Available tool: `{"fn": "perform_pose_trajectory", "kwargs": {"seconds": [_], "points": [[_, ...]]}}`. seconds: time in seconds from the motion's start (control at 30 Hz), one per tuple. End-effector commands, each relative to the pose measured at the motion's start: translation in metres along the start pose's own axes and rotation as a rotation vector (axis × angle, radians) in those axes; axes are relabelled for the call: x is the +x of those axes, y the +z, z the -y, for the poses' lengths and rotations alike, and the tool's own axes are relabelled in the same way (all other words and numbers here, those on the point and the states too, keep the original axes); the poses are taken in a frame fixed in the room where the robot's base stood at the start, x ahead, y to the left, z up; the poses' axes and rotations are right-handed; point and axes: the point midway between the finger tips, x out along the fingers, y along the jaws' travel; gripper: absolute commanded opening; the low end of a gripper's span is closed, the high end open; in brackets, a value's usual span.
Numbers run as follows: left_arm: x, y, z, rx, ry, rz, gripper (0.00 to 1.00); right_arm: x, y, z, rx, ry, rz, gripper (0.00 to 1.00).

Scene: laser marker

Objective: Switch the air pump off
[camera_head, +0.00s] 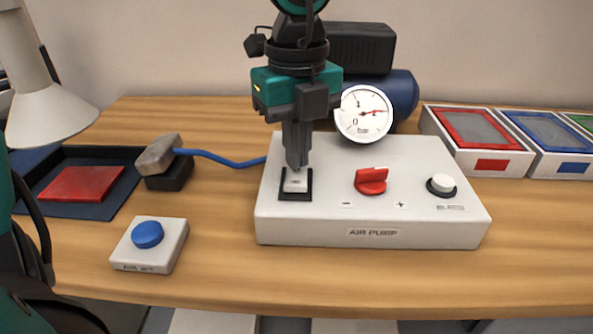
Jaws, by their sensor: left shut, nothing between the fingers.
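The air pump (335,226) is a white box on the wooden table, labelled AIR PUMP on its front. Its rocker switch (296,187), white in a black frame, sits at the left of the top face. My left gripper (297,167) is shut and empty, pointing down with its fingertips at the far edge of the rocker. I cannot tell whether they touch it. A red knob (371,181) between minus and plus marks and a white bleed button (443,185) sit to the right. My right gripper is not in view.
A blue button on a white box (148,236) stands at the front left. A grey nozzle (158,155) with a blue hose and a dark tray (70,206) with a red plate are at the left. Framed trays (478,142) stand at the right. The front right table is clear.

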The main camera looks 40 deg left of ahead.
Motion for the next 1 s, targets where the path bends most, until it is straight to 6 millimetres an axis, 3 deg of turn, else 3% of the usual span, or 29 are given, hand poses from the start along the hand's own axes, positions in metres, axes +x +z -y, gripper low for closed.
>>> {"fn": "perform_pose_trajectory", "kwargs": {"seconds": [0.63, 1.0], "points": [[-0.056, 0.000, 0.001, 0.000, -0.003, 0.002, 0.00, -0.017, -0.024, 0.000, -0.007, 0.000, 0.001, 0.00], [-0.064, 0.000, 0.000, -0.001, -0.002, 0.001, 0.00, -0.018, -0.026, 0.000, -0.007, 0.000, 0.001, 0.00]]}}
